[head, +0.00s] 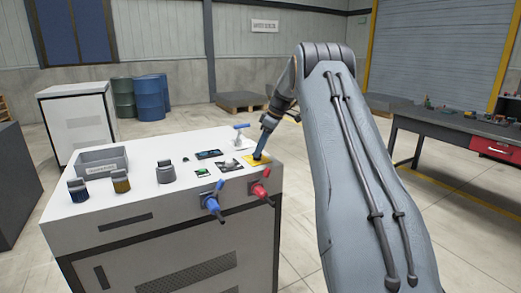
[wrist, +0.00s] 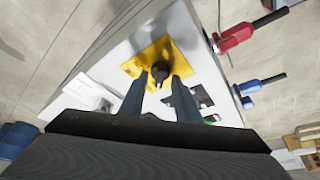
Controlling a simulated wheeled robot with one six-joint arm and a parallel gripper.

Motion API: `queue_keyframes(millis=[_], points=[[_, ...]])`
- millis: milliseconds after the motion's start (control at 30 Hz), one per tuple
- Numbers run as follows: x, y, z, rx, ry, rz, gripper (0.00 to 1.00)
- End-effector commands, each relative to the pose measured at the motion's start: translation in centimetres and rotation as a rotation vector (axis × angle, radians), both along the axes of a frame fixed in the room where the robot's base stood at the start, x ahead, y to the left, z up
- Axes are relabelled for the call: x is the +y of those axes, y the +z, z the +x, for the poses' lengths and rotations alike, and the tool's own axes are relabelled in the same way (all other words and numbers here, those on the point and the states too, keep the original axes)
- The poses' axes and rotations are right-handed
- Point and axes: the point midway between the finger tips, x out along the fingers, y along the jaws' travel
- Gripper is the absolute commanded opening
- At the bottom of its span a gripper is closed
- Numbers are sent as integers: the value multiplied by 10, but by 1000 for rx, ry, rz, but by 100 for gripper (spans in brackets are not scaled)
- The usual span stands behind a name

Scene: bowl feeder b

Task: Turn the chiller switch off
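A black rotary switch knob (wrist: 160,72) stands on a yellow plate (wrist: 150,56) on top of the white machine cabinet; I take it for the chiller switch, though no label is readable. In the head view the yellow plate (head: 251,161) lies near the cabinet top's right edge, and the knob is hidden behind my gripper (head: 261,152). In the wrist view my gripper (wrist: 160,78) has its two fingers apart, one on each side of the knob, with the tips close to it. I cannot tell whether either finger touches the knob. Its exact turn position is unclear.
A red valve handle (head: 261,191) and a blue one (head: 212,200) stick out from the cabinet's front.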

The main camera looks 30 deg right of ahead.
Motion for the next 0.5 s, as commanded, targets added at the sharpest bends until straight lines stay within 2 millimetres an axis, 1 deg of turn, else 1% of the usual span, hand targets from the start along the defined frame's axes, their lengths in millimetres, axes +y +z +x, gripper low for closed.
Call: queue_keyframes(millis=[167, 300, 500], points=[[-7, 22, -5, -3, -2, -2, 30], [-15, 43, -11, -3, -2, -2, 30], [-21, 64, -18, -1, -2, -1, 30]])
